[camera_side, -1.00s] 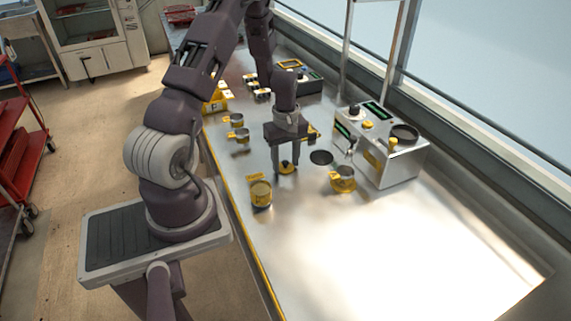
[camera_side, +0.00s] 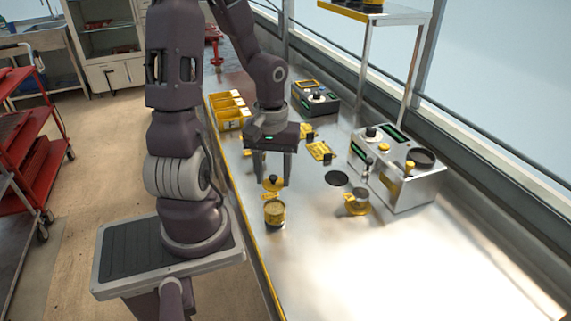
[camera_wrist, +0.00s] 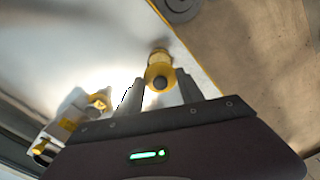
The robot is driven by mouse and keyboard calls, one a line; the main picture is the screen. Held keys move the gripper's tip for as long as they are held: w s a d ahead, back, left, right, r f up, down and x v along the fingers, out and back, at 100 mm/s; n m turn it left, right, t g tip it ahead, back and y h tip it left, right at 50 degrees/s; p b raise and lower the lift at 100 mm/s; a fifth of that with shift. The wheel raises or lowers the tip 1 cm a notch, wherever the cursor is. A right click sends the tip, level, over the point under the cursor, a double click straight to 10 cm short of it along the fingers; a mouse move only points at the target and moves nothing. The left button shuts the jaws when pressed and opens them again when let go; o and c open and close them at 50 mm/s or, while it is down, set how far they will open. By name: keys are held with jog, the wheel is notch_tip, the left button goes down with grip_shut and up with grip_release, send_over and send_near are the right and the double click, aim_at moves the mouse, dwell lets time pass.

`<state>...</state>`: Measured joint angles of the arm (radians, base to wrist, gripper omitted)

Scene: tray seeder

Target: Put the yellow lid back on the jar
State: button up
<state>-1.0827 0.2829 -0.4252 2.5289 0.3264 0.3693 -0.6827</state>
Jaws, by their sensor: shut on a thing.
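The yellow lid (camera_side: 273,184) has a dark knob on top and is held between the fingers of my gripper (camera_side: 274,178). In the wrist view the lid (camera_wrist: 161,79) sits between the fingertips, with its dark knob facing the camera. The yellow-labelled jar (camera_side: 274,214) stands upright on the bench, just in front of and below the lid in the side view. In the wrist view the jar (camera_wrist: 157,56) shows partly behind the lid. The lid appears apart from the jar and off to one side; the exact height gap is hard to tell.
A yellow-banded cup (camera_side: 357,203) stands right of the jar, near a dark round disc (camera_side: 337,178) on the bench. A grey instrument box (camera_side: 410,185) stands further right. Yellow bins (camera_side: 230,112) are at the back left. The front right of the bench is clear.

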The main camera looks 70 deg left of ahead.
jog(key=shift+f, duration=3.05)
jog(key=shift+f, duration=0.15)
jog(key=o, duration=1.9)
jog(key=shift+c, duration=0.2)
jog(key=shift+r, duration=3.55)
jog(key=shift+c, duration=0.4)
